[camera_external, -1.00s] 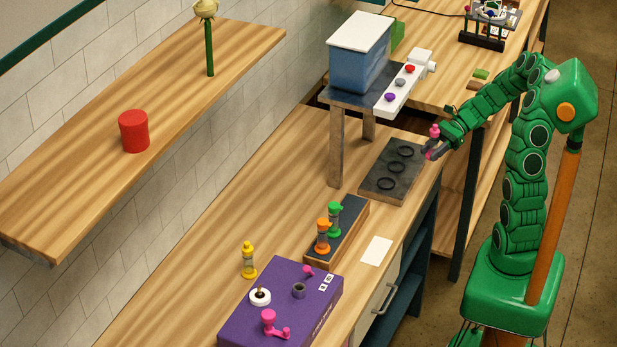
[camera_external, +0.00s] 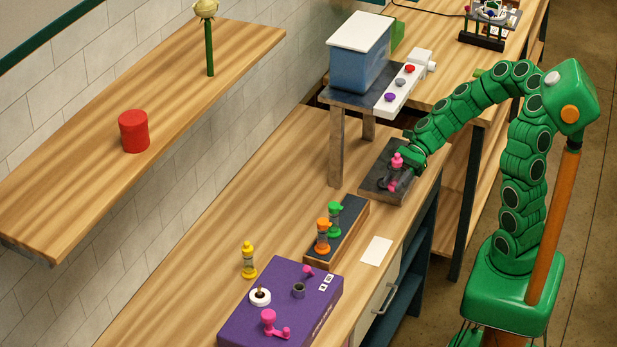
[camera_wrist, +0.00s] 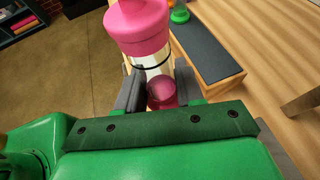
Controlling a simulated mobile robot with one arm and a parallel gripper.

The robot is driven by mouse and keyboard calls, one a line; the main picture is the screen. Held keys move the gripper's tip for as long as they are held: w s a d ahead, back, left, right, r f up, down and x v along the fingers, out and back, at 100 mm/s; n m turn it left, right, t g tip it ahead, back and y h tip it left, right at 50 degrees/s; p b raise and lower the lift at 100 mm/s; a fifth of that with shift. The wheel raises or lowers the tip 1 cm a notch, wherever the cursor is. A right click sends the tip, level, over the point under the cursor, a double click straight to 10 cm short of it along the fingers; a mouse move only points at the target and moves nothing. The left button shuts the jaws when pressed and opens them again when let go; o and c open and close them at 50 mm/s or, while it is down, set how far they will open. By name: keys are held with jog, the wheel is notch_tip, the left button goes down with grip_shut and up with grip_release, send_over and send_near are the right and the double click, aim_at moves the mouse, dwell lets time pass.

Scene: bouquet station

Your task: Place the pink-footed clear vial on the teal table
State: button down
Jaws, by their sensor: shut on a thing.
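My gripper (camera_external: 398,179) is shut on the pink-footed clear vial (camera_external: 397,160), over the dark ring plate (camera_external: 374,186) on the wooden bench. In the wrist view, the grey fingers of my gripper (camera_wrist: 160,88) sit on either side of the vial (camera_wrist: 138,30), which shows pink at both ends, a clear middle and a dark band. In the external view it looks about upright; whether its foot touches the plate I cannot tell. The bench (camera_external: 265,190) has a wooden top and a dark teal frame (camera_external: 424,225); no other teal table shows clearly.
A wooden rack (camera_external: 352,222) with orange and green vials stands near the plate, beside a white card (camera_external: 377,251). A yellow vial (camera_external: 249,260) and a purple box (camera_external: 245,320) are farther front. A small stand (camera_external: 336,150) carries a blue bin (camera_external: 358,68). Bare bench lies left of the rack.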

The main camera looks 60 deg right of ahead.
jog(key=w+a+r+m+t+h, duration=0.1)
jog(key=w+a+r, duration=0.25)
jog(key=a, duration=0.75)
jog(key=w+a+r+m+t, duration=0.1)
jog(key=w+a+r+t, duration=0.2)
jog(key=a, duration=0.7)
jog(key=m+t+h, duration=0.4)
jog(key=m+h, duration=1.5)
send_over(295, 180)
notch_tip(295, 180, down, 8)
jog(key=shift+d+f, duration=0.1)
jog(key=shift+f, duration=4.95)
